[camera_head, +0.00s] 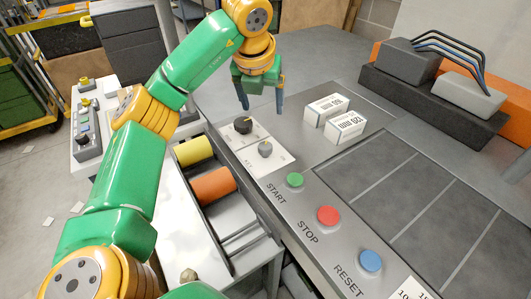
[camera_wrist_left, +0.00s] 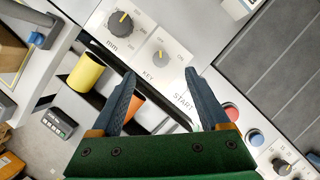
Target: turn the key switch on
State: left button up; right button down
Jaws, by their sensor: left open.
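The key switch (camera_head: 265,149) is a small grey knob on a white plate on the sloping console. In the left wrist view the key switch (camera_wrist_left: 160,58) sits above the word KEY, with a short yellow mark near its top; the small position lettering is too blurred to read surely. My left gripper (camera_head: 261,108) is open and empty, fingers pointing down, above and behind the knobs in the head view. In the left wrist view the left gripper (camera_wrist_left: 159,78) has its fingertips spread on either side below the key switch, apart from it. My right gripper is not in view.
A larger black dial (camera_head: 243,125) with a yellow mark is beside the key switch. Green START (camera_head: 295,180), red STOP (camera_head: 328,215) and blue RESET (camera_head: 370,260) buttons line the console edge. Two white labelled boxes (camera_head: 345,127) stand nearby. Yellow and orange cylinders (camera_head: 213,185) lie left.

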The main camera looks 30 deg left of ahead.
pick_arm(q)
jog(key=b, duration=0.7)
send_over(265, 146)
jog(key=s+d, duration=0.1)
jog(key=s, duration=0.2)
notch_tip(265, 146, down, 9)
jog(key=x, duration=0.7)
jog(key=shift+w+d+r+p, duration=0.1)
jog(key=shift+w+p, duration=0.1)
jog(key=shift+p, duration=0.15)
grip_shut()
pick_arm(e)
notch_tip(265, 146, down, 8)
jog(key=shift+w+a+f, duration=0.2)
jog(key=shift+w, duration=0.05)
